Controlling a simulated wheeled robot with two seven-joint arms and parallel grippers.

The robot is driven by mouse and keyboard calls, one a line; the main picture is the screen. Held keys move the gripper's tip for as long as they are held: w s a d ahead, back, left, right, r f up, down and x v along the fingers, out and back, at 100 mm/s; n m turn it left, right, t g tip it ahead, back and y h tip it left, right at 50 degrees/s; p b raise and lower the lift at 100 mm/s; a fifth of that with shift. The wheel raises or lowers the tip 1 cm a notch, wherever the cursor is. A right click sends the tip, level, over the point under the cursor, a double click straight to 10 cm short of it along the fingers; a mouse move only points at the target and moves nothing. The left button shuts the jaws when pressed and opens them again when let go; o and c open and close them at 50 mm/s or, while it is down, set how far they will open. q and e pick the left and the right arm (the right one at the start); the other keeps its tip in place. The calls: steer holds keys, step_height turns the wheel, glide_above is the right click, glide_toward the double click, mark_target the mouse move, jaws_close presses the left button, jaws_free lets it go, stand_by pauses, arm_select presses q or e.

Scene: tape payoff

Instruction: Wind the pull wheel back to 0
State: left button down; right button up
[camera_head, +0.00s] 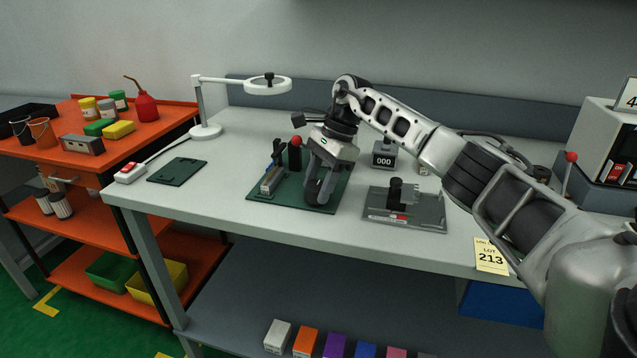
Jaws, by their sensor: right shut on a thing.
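My right gripper (318,190) reaches down over the green base plate (262,193) in the middle of the bench. It is shut on what looks like the pull wheel, mostly hidden by the gripper, so its exact grip and the wheel's angle cannot be told. A grey and black fixture (272,178) and a red-ball lever (295,142) stand on the plate just left of the gripper. A small grey counter box (383,160) behind and to the right reads 000. My left gripper is not in view.
A grey block fixture (432,222) sits right of the green plate. A white magnifier lamp (205,131), a dark green mat (177,170) and a red-buttoned switch box (130,172) lie to the left. My right arm covers the bench's right part.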

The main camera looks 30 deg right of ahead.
steer(key=o, duration=1)
arm_select(q)
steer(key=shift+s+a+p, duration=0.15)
steer(key=shift+p, duration=0.5)
arm_select(e)
steer(key=v, duration=1.6)
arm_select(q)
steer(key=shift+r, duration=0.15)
arm_select(e)
steer(key=shift+a, duration=0.15)
